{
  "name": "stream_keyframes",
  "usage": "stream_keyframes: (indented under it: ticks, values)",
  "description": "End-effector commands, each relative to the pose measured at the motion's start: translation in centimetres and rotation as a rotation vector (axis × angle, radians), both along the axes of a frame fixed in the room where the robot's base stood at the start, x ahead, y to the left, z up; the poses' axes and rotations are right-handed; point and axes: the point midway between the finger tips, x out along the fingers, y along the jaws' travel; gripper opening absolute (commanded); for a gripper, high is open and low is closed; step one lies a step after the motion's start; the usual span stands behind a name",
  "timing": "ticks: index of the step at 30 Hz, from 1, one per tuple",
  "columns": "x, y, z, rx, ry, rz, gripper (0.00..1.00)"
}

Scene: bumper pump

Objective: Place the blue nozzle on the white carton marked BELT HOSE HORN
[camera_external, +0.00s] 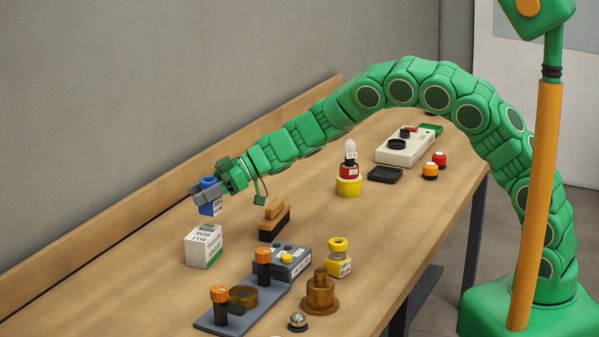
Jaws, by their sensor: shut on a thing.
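My gripper (207,192) is shut on the blue nozzle (209,183), which shows between and below the grey fingers. A small label with dark print shows on the blue part below the fingers. The white carton (203,246) stands on the bench below the gripper, with dark printed text on its faces and a green patch low on its right side. The nozzle is held above the carton, and a gap shows between them. The fingers hide part of the nozzle.
A wooden brush (274,219) stands right of the carton. A grey fixture (243,305) with orange-topped clamps, a brass piece (320,294) and a yellow bottle (339,257) are in front. A yellow-based bulb item (348,181) and a cream box (404,147) stand farther back. Bench left of the carton is clear.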

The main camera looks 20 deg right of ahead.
Motion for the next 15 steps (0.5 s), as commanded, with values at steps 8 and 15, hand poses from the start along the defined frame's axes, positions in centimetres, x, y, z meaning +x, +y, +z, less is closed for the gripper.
stream_keyframes:
  ticks: [8, 15]
  values:
    - [0.4, 0.5, -1.2, 0.001, 0.001, -0.002, 0.11]
    - [0.4, 0.5, -3.7, 0.001, 0.001, -0.003, 0.11]
